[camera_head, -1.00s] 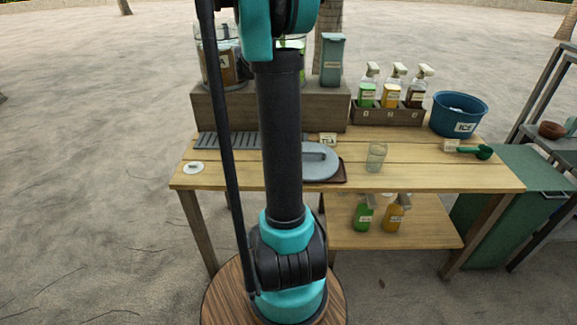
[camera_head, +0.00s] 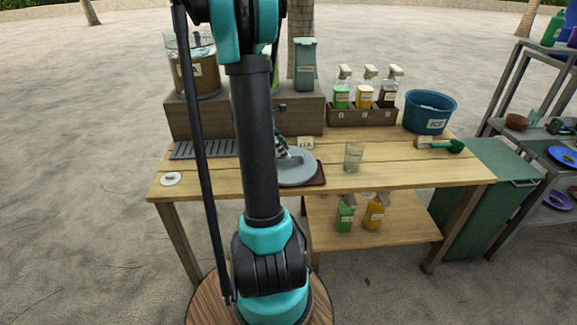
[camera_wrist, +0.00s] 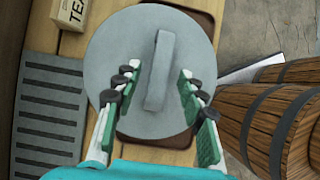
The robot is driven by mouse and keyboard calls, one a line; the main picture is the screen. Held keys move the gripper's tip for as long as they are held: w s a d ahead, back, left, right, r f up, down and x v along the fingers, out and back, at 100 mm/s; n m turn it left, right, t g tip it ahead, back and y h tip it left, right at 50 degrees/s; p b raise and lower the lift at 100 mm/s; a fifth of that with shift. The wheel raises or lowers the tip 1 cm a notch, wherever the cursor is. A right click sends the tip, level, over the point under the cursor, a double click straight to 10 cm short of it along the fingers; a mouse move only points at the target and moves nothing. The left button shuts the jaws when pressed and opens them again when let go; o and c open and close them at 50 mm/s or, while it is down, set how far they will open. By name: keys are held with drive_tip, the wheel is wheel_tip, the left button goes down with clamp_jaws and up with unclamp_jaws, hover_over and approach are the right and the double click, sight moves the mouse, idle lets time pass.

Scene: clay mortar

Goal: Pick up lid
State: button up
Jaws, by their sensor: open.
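The lid (camera_wrist: 120,45) is a round grey disc with a raised bar handle (camera_wrist: 160,70) across its middle. In the head view the lid (camera_head: 298,173) lies on a dark brown board on the wooden table, partly hidden behind my arm. My gripper (camera_wrist: 158,82) is open above the lid in the wrist view, with one green-padded finger on each side of the handle. The fingers look apart from the handle; their exact height above the lid is hard to tell. In the head view my gripper (camera_head: 287,150) shows only partly, just over the lid.
A small TEA block (camera_wrist: 75,13) and a grey slatted mat (camera_wrist: 48,110) lie left of the lid. A glass (camera_head: 353,156) stands right of it. Bottles in a wooden rack (camera_head: 362,116) and a blue ICE bucket (camera_head: 430,112) stand behind. The table's front is mostly clear.

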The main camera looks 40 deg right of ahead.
sight(289, 161)
drive_tip(key=x, duration=0.4)
drive_tip(key=shift+c, duration=0.5)
clamp_jaws()
